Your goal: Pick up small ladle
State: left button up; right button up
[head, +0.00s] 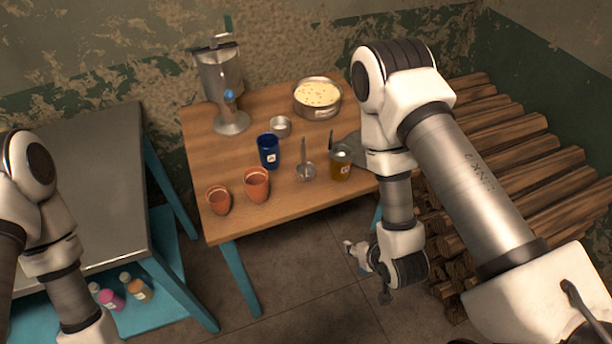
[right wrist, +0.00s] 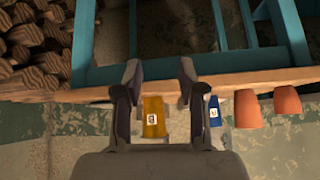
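The small metal ladle (head: 306,171) is on the wooden table near its front edge, its thin handle pointing up, between the blue cup (head: 268,151) and the yellow-brown jar (head: 341,165). My right gripper (head: 366,272) is in front of and below the table edge, right of the ladle and apart from it. In the right wrist view my right gripper (right wrist: 160,76) is open and empty. That view, which looks upside down, shows the jar (right wrist: 154,117) and blue cup (right wrist: 214,112) beyond the fingers; the ladle is not clear there. My left gripper is outside the view.
Two terracotta cups (head: 257,184) stand at the table's front left. A metal machine (head: 222,85), a small metal bowl (head: 280,126) and a pot of pale food (head: 317,97) stand farther back. Stacked logs (head: 505,150) are right. A grey-topped table (head: 90,190) is left.

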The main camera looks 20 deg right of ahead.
jog(key=w+a+r+t+b, duration=0.25)
jog(key=w+t+b, duration=0.3)
jog(key=w, duration=0.35)
jog(key=n+t+y+b, duration=0.25)
jog(key=t+b, duration=0.25)
jog(key=b, duration=0.6)
send_near(305, 161)
jog(key=w, duration=0.3)
jog(key=shift+g, duration=0.25)
jog(key=w, duration=0.2)
jog(key=w+a+b, duration=0.1)
jog(key=w, duration=0.2)
jog(key=w+b, duration=0.1)
jog(key=w, duration=0.1)
jog(key=shift+w+a+r, duration=0.3)
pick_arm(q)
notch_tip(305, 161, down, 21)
pick_arm(e)
grip_shut()
